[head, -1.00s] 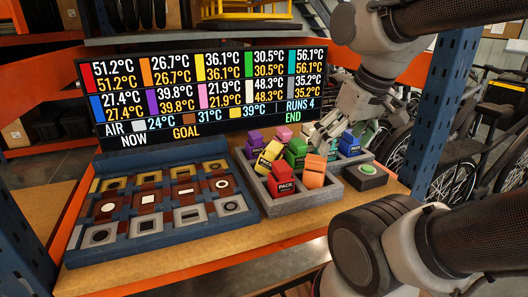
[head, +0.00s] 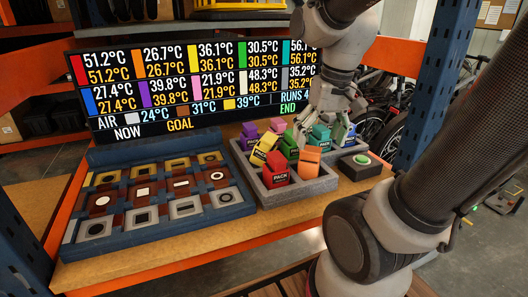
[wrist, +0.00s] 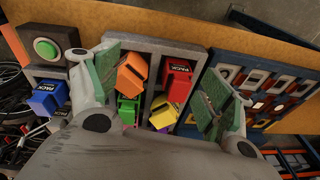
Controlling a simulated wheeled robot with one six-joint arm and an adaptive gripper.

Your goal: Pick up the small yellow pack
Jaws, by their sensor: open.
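The small yellow pack (head: 264,149) leans tilted in the grey divided tray (head: 262,197), between the purple pack (head: 250,130), the green pack (head: 289,146) and the red pack (head: 275,171). In the wrist view the yellow pack (wrist: 163,115) shows near the picture's middle, beside the green pack (wrist: 127,107) and below the red pack. My gripper (head: 325,127) is open and empty above the back right of the tray. In the wrist view my gripper (wrist: 158,90) has its fingers spread wide, with the orange, green, red and yellow packs visible between them.
An orange pack (head: 309,160), a teal pack (head: 320,137) and a blue pack (head: 349,134) also sit in the tray area. A green-button box (head: 360,162) stands right of the tray. A blue rack of framed tiles (head: 158,220) lies left. A display (head: 190,90) stands behind.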

